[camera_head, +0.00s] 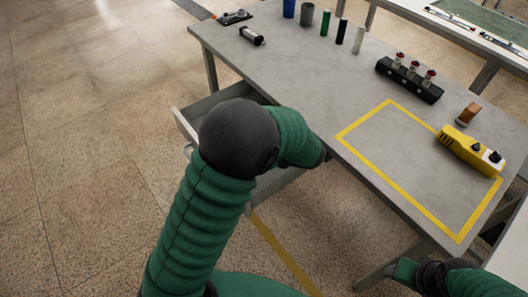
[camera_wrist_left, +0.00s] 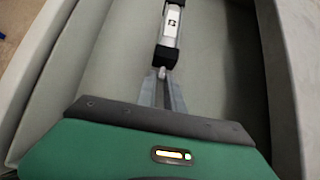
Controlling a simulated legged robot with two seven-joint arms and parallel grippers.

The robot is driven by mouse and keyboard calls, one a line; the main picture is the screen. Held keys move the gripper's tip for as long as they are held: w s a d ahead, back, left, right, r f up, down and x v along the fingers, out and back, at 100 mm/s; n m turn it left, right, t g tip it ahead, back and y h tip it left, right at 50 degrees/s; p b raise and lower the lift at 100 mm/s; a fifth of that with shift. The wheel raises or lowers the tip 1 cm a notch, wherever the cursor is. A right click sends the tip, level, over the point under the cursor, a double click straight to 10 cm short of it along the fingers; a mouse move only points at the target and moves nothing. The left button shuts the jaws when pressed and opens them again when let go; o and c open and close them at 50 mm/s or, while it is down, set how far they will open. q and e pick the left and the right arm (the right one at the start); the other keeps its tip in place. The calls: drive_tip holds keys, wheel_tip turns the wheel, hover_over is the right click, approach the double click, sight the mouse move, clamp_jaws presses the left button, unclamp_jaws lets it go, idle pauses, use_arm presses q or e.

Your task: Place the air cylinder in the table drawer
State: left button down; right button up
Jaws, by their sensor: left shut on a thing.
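The air cylinder (camera_wrist_left: 170,28), silver-white with a dark end block and a short rod, shows at the top of the left wrist view. My left gripper (camera_wrist_left: 161,77) is shut on its rod end. Both are inside the open grey drawer (camera_wrist_left: 92,80); I cannot tell whether the cylinder touches the drawer floor. In the head view the drawer (camera_head: 182,127) stands pulled out under the table's left part, and my left arm hides the gripper and the held cylinder. My right arm shows at the lower right, its gripper out of view.
The table (camera_head: 290,75) carries a black-and-white cylindrical part (camera_head: 252,36), several upright cylinders at the back, a black block with red-topped knobs (camera_head: 409,80), an orange-brown block (camera_head: 467,114) and a yellow device (camera_head: 468,150). The yellow-taped area (camera_head: 385,177) is mostly clear.

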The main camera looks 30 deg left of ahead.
use_arm(q)
drive_tip(key=shift+a+f, duration=0.1)
drive_tip(key=shift+f, duration=0.1)
drive_tip(key=shift+f+b, duration=0.3)
drive_tip(key=shift+f, duration=0.1)
drive_tip(key=c, duration=1.5)
unclamp_jaws()
drive_tip(key=shift+o, duration=0.2)
drive_tip(key=shift+r, duration=0.3)
drive_tip(key=p+v, duration=0.4)
drive_tip(key=v, duration=0.8)
drive_tip(key=shift+r, duration=0.35)
drive_tip(key=shift+s, duration=0.15)
